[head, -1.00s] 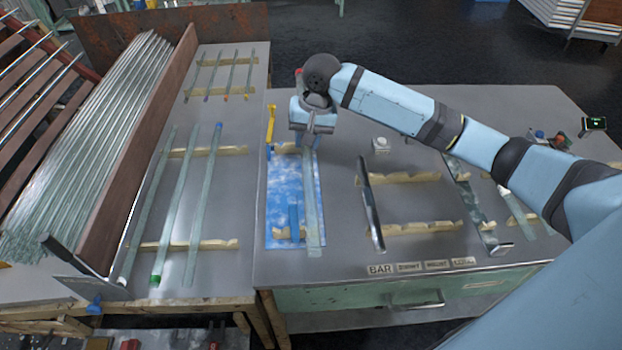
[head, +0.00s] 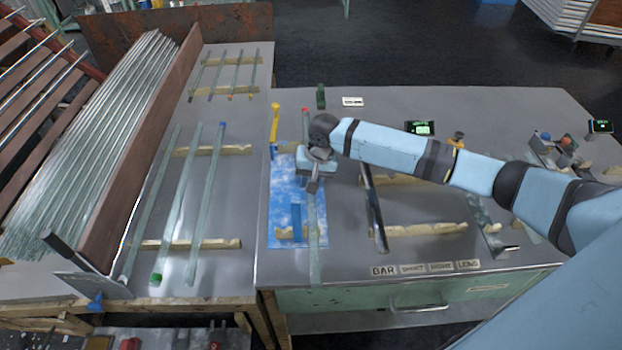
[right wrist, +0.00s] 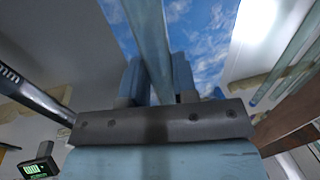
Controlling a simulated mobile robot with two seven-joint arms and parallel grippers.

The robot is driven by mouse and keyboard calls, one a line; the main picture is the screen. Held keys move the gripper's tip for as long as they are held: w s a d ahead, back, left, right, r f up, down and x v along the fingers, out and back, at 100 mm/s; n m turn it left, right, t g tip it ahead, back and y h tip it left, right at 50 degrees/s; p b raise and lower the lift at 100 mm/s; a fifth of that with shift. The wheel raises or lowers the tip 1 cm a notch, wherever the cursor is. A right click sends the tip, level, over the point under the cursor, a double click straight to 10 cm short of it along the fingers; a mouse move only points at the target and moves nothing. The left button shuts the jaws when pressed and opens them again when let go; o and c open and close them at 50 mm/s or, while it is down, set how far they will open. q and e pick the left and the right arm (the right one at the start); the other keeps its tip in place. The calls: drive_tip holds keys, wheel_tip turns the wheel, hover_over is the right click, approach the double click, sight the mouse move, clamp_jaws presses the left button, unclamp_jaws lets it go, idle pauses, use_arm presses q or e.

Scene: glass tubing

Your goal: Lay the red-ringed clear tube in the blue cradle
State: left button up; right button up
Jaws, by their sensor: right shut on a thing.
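The clear tube (head: 314,238) has a red band at its far end (head: 305,111). My right gripper (head: 314,184) is shut on the tube near its middle, and the tube points front to back. In the right wrist view the tube (right wrist: 148,45) runs between the two blue fingers (right wrist: 158,80). My left gripper is out of view.
A yellow-topped rod (head: 275,118) stands at the mat's far left. A dark bar (head: 374,215) lies on wooden rests (head: 425,230) to the right. Several tubes lie on the left table (head: 220,260). Bare tabletop (head: 345,250) lies between mat and bar.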

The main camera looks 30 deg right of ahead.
drive_tip(key=shift+f+p, duration=0.35)
drive_tip(key=o, duration=0.9)
drive_tip(key=shift+o, duration=0.2)
drive_tip(key=shift+r+b, duration=0.2)
drive_tip(key=shift+b, duration=0.2)
wheel_tip(320, 180, up, 12)
drive_tip(key=s+d, duration=0.1)
drive_tip(key=d, duration=0.1)
drive_tip(key=shift+p, duration=0.4)
